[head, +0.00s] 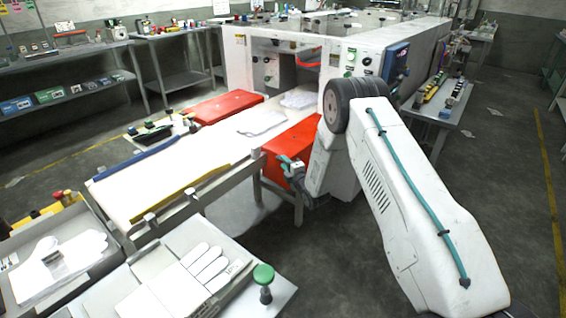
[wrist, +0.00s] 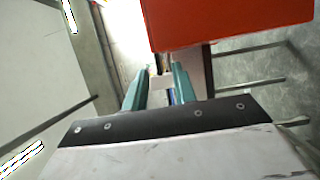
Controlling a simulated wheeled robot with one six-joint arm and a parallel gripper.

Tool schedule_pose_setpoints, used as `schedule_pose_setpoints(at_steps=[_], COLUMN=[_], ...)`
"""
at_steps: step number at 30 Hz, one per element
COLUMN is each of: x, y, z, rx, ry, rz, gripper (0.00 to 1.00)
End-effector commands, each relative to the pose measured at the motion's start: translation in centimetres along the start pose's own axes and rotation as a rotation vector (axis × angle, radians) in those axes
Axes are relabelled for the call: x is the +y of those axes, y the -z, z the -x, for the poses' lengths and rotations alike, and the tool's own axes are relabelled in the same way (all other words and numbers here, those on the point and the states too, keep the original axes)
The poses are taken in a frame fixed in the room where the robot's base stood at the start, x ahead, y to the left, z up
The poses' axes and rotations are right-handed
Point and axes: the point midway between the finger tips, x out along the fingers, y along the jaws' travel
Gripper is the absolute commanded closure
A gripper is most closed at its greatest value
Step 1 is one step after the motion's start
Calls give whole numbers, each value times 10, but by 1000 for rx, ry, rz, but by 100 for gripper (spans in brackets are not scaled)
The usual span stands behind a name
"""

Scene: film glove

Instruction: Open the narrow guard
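Two red covers flank the white belt of the machine. The right red cover (head: 293,142) is partly hidden behind my arm, and the left red cover (head: 228,106) lies on the far side of the belt. I cannot tell for certain which is the narrow guard. My gripper (head: 286,165) is low by the near end of the right cover. In the wrist view the teal fingers of my gripper (wrist: 160,72) stand apart, with a small pale piece between them that I cannot identify. A red panel (wrist: 228,20) fills the top right there, close beside the fingers.
The conveyor belt (head: 165,165) runs from the white machine (head: 345,60) toward the front left. A bench with white gloves (head: 207,265) and a green knob (head: 264,274) stands in front. A side table (head: 445,105) is at right. The floor (head: 495,190) at right is open.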

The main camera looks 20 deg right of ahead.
Motion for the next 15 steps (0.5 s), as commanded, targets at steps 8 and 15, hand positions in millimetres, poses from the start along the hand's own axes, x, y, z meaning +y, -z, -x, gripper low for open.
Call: schedule_pose_setpoints(at_steps=[8,15], x=[0,0], y=[0,0], z=[-21,-22], rx=[0,0], ry=[0,1], rz=[-1,-2], gripper=[73,78])
